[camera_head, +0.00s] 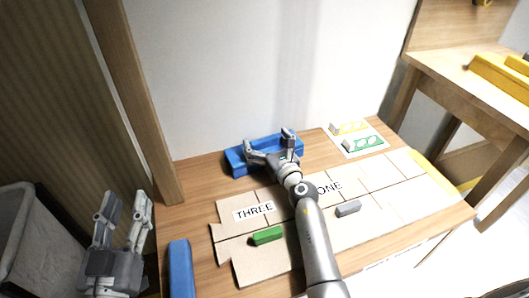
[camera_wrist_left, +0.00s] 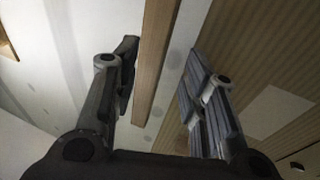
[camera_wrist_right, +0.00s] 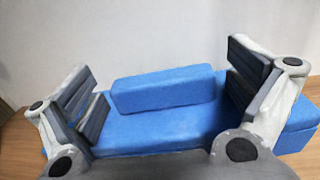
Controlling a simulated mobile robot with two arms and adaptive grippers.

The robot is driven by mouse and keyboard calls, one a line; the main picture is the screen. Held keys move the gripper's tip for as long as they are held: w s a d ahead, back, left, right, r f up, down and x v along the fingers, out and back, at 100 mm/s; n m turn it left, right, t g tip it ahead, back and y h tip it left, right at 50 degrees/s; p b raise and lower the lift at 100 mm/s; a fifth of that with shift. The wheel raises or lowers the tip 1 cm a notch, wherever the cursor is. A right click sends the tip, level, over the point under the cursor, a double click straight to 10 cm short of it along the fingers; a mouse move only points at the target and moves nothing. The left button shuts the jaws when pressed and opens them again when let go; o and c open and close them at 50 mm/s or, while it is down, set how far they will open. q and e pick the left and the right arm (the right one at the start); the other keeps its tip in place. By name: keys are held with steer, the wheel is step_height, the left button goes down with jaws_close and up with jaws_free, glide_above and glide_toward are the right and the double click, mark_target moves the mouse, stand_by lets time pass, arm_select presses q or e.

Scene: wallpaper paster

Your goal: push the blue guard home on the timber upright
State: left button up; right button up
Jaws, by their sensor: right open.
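A blue block with a raised blue bar (camera_wrist_right: 165,88) along its top lies on the table by the wall; it also shows in the head view (camera_head: 236,163). My right gripper (camera_head: 269,146) is open above it, its fingers apart near the two ends of the bar. A second long blue piece (camera_head: 180,268) lies at the table's left front edge. I cannot tell which blue piece is the guard. The timber upright (camera_head: 143,90) stands at the table's left back corner. My left gripper (camera_head: 124,208) is open and empty left of the table, with the upright (camera_wrist_left: 155,60) seen beyond its fingers.
Cardboard sheets marked THREE (camera_head: 253,211) and ONE cover the table's middle. A green block (camera_head: 268,235) and a grey block (camera_head: 348,208) lie on them. A card (camera_head: 362,143) is at the back right. A grey bin (camera_head: 35,235) stands left, a wooden bench (camera_head: 470,90) right.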

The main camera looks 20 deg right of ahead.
steer(key=shift+w, duration=0.35)
steer(key=shift+c, duration=0.3)
steer(key=c, duration=0.9)
steer(key=shift+c, duration=0.2)
